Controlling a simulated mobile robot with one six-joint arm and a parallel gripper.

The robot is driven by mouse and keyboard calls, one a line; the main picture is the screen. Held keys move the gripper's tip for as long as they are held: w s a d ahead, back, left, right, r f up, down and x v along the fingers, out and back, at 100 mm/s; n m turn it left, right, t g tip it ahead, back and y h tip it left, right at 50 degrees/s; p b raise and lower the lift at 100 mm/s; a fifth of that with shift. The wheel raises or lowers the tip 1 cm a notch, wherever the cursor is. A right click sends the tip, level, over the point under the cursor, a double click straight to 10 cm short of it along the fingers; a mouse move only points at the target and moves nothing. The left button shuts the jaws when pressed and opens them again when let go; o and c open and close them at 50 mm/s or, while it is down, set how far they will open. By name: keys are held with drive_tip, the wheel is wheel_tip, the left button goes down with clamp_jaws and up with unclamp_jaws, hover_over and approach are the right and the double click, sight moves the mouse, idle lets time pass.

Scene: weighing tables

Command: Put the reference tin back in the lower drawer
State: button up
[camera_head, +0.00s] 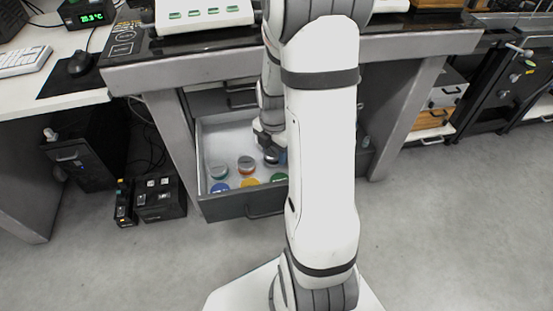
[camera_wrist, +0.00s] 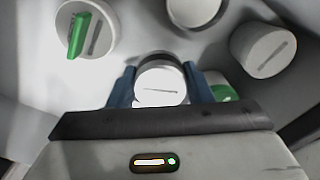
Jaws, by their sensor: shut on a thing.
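My gripper (camera_wrist: 160,88) is shut on a pale round tin (camera_wrist: 160,82), whose top with a dark slot faces the wrist camera between the two blue fingers. I take this for the reference tin; no label is readable. In the head view my gripper (camera_head: 268,138) is over the pulled-out lower drawer (camera_head: 252,206), at its back right. A dark tin (camera_head: 271,157) shows just under it there. My arm hides the drawer's right part. I cannot tell whether the held tin touches the drawer floor.
The table leg (camera_head: 172,140) is left of the drawer.

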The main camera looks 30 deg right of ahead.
sight(274, 158)
drive_tip(key=shift+f+b, duration=0.4)
drive_tip(key=shift+f, duration=1.1)
drive_tip(key=shift+f, duration=0.15)
drive_tip(key=o, duration=1.1)
